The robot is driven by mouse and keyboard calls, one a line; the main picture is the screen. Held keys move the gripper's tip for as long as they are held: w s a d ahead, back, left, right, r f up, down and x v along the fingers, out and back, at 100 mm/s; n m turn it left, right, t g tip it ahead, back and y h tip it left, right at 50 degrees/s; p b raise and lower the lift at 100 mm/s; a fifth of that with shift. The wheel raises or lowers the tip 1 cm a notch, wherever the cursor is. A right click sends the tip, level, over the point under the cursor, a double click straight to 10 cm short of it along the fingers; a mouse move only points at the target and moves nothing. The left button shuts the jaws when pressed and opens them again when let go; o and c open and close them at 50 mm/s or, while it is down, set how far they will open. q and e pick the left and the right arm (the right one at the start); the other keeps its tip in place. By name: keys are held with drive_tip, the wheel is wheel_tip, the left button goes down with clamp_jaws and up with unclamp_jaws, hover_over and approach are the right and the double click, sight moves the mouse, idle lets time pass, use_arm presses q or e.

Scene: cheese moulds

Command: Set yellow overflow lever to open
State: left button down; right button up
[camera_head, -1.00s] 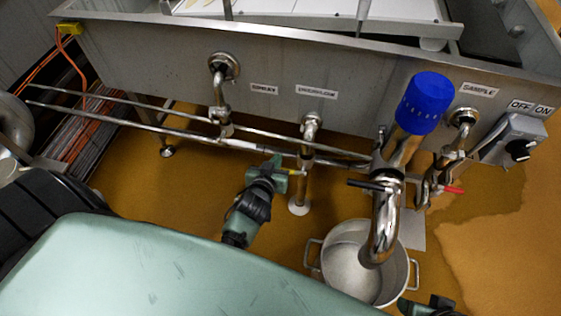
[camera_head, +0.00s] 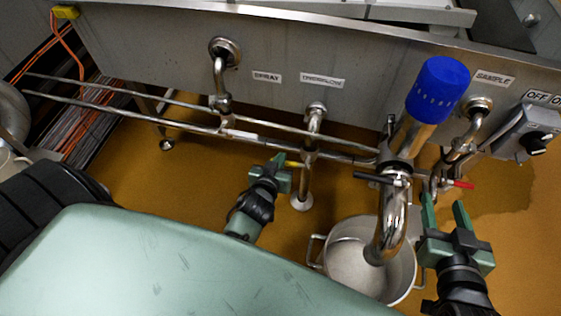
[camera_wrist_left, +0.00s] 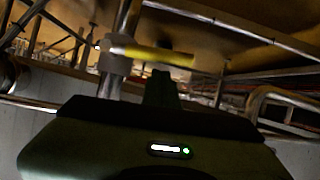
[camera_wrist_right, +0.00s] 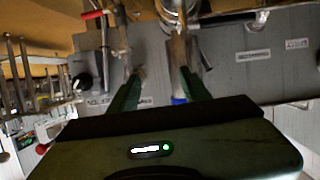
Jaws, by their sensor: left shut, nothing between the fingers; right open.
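The yellow overflow lever (camera_head: 294,164) sits on the vertical pipe (camera_head: 309,150) below the "OVERFLOW" label (camera_head: 322,80). It points left from the pipe in the head view, and it also shows as a yellow bar in the left wrist view (camera_wrist_left: 152,54). My left gripper (camera_head: 280,166) is shut and empty, with its fingertips right beside the lever; I cannot tell whether they touch it. My right gripper (camera_head: 444,205) is open and empty, near the red-handled sample valve (camera_head: 461,185), right of the large pipe.
Horizontal rails (camera_head: 160,121) run along the tank. A switch box (camera_head: 527,134) is at the right.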

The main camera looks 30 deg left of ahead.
use_arm(q)
drive_tip(key=shift+f, duration=0.3)
use_arm(e)
drive_tip(key=shift+w+a+r+t+y, duration=0.1)
drive_tip(key=shift+w+r+t, duration=0.15)
drive_tip(key=shift+r, duration=0.25)
drive_tip(key=shift+w+a+r+t+y, duration=0.1)
drive_tip(key=shift+w+a+r+t, duration=0.05)
drive_tip(key=shift+r+t, duration=0.3)
drive_tip(key=shift+w+a+r+t+y, duration=0.1)
drive_tip(key=shift+w+r+t, duration=0.1)
drive_tip(key=shift+r, duration=0.35)
